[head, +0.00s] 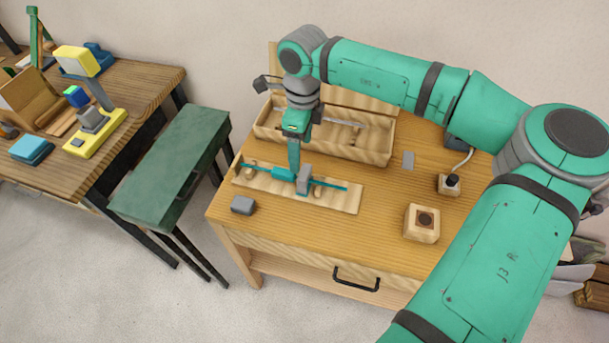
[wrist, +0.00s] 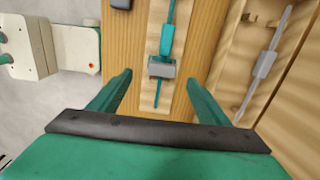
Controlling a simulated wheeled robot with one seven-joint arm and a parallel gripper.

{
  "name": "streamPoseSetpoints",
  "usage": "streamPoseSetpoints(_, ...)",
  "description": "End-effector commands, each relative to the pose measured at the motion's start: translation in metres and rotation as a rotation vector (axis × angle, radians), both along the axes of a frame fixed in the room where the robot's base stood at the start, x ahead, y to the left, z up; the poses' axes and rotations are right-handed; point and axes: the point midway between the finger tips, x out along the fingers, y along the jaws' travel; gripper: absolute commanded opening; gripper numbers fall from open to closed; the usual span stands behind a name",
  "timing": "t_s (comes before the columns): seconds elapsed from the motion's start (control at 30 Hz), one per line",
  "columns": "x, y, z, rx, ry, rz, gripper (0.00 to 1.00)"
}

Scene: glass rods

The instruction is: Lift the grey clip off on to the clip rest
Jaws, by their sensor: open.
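The grey clip (head: 304,179) sits on a teal rod (head: 333,185), which lies across a pale wooden board (head: 346,199). In the wrist view the clip (wrist: 162,69) appears between my fingertips, below the rod's thick teal middle (wrist: 167,38). My gripper (head: 295,166) is open over the rod, beside or around the clip; the two fingers (wrist: 160,78) show apart, with no contact visible.
A wooden tray (head: 375,154) behind the board holds a grey rod (wrist: 264,63). A wooden block with a dark round top (head: 422,222) and a small lever box (head: 450,184) stand at right. A green side table (head: 172,160) stands at left. The table front is mostly clear.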

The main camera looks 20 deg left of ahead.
Motion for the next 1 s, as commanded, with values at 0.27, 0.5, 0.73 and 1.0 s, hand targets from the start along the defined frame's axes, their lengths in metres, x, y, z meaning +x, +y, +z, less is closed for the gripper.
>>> streamPoseSetpoints(0.27,0.005,-0.010,-0.013,-0.028,-0.013,-0.006,0.70)
streamPoseSetpoints(0.5,0.005,-0.009,-0.047,-0.026,-0.013,-0.006,0.70)
streamPoseSetpoints(0.73,0.005,-0.009,-0.062,-0.027,-0.014,-0.006,0.70)
streamPoseSetpoints(1.0,0.004,-0.008,-0.098,-0.025,-0.013,-0.007,0.70)
